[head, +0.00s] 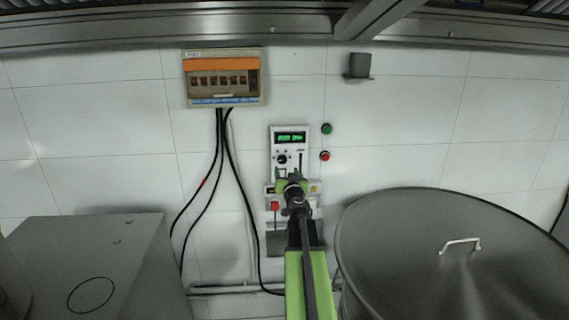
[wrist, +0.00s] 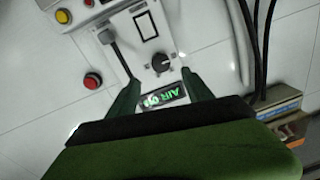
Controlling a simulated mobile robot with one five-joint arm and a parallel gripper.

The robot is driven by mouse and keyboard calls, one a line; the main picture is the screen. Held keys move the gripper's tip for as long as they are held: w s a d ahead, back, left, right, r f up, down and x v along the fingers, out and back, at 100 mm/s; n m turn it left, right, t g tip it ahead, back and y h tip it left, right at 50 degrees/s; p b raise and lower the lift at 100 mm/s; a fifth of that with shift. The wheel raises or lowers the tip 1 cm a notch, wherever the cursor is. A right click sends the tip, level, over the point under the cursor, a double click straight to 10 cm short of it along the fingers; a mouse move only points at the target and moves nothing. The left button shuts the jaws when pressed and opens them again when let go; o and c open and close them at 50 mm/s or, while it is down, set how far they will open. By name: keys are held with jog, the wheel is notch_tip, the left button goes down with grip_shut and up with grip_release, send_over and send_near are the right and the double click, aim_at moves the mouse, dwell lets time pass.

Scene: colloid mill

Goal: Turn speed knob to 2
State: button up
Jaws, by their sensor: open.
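The speed knob is a small round black knob (head: 282,159) on a white control panel (head: 274,142) on the tiled wall. A green lit display (head: 291,137) sits above it. In the wrist view the knob (wrist: 161,63) appears just beyond and between the fingertips, with a pale pointer mark on it. The display (wrist: 163,95) shows between the fingers, partly hidden by my gripper. My gripper (wrist: 160,80) is open and empty. In the head view my gripper (head: 288,174) is in front of the panel's lower part, just below the knob. I cannot tell any contact with it.
A black lever switch (wrist: 107,38) is beside the knob. Green (head: 327,129) and red (head: 325,156) buttons are right of the panel. A breaker box (head: 222,78) with hanging black cables (head: 233,170) is left. A large metal vessel (head: 440,215) stands at right, a grey cabinet (head: 95,250) at left.

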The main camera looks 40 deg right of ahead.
aim_at(283, 160)
jog(key=x, duration=0.9)
